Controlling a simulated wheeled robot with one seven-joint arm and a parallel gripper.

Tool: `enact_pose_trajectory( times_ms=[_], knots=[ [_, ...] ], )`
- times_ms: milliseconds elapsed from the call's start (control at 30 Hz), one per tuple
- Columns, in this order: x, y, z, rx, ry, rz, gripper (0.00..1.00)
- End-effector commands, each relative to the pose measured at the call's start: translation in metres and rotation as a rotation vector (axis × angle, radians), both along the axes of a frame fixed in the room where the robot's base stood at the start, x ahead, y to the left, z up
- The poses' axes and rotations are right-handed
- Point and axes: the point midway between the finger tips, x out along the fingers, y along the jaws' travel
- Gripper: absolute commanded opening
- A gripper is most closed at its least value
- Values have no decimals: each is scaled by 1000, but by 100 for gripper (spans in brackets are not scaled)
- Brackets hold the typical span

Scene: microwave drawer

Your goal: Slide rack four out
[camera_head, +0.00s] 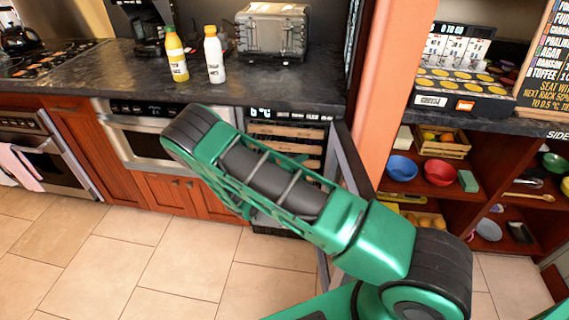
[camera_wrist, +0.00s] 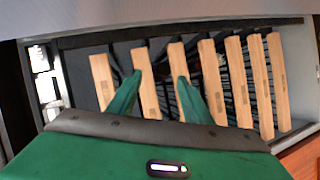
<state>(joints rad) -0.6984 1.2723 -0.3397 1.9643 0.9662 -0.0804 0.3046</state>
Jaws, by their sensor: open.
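The wine cooler (camera_head: 294,115) stands open under the counter, with several wooden rack fronts inside; my arm hides much of them in the head view. In the wrist view the racks appear as upright light-wood bars side by side. The middle bar, fourth from either side, is likely rack four (camera_wrist: 209,70); it sits in line with the others. My gripper (camera_wrist: 160,75) is open and empty. Its fingertips appear over the second bar (camera_wrist: 148,90) and third bar (camera_wrist: 177,60) from the left, left of the middle one. I cannot tell whether they touch. The head view hides my gripper.
The cooler's open door (camera_head: 350,160) stands to the right of the opening, close to my arm. A dark countertop (camera_head: 130,75) with two bottles and a toaster (camera_head: 273,30) is above. Shelves with bowls are at right. Tiled floor (camera_head: 130,260) is clear at left.

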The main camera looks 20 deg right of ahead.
Motion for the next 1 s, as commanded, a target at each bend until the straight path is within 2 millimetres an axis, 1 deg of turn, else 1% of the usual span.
enact_pose_trajectory(
  times_ms=[33,167,300,400,533,667,767,867,1000],
  knots=[
    [2,5,-10,-42,-1,39,45],
    [11,19,-28,-142,-18,146,45],
    [17,38,-47,-244,-35,266,45],
    [19,50,-58,-301,-43,343,45],
    [20,63,-69,-351,-53,414,45],
    [21,68,-73,-373,-57,446,45],
    [25,66,-74,-375,-59,451,45],
    [34,61,-73,-375,-58,449,45],
    [54,49,-73,-375,-58,448,45]
  ],
)
